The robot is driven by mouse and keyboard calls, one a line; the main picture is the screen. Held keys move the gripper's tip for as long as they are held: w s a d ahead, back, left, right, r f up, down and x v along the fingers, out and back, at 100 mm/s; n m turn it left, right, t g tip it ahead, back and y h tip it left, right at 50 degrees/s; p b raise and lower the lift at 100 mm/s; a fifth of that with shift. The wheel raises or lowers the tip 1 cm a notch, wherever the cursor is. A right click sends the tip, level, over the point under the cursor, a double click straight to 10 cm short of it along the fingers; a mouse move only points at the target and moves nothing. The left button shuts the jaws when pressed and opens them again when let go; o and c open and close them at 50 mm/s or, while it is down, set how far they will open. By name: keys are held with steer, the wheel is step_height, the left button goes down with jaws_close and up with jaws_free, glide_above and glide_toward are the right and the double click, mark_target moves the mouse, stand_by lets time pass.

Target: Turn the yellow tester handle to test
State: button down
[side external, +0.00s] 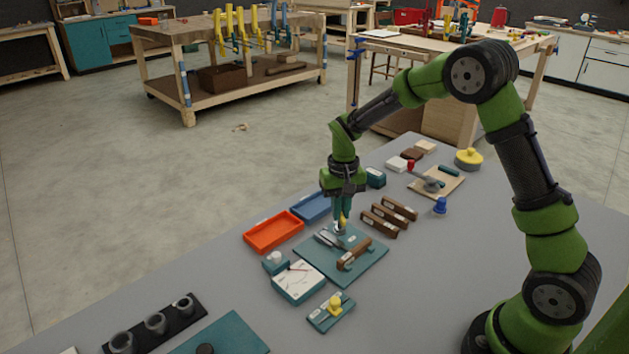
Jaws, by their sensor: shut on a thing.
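A yellow knob-like handle (335,302) stands on a small teal plate (318,320) at the front centre. I take it for the tester handle. A white-faced meter with a needle (298,278) stands just left of it, on a teal base. My gripper (342,218) points down over the back of a teal mat (369,263), apart from that handle and behind it. It is shut on a small yellow piece (343,222) between the fingertips. The fingers partly hide this piece, and I cannot tell its full shape. Whether it touches the pale piece under it is unclear.
A wooden-handled tool (354,254) and metal pieces lie on the mat. An orange tray (273,232) and a blue tray (312,207) lie to the left. Brown blocks (380,220) and a blue knob (440,205) lie to the right. A black holder (156,325) stands front left.

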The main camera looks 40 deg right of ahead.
steer(key=n, duration=0.6)
steer(key=shift+r, duration=0.1)
stand_by(0.6)
steer(key=c, duration=1.2)
jaws_free()
steer(key=shift+o, duration=0.2)
step_height(320, 180, up, 17)
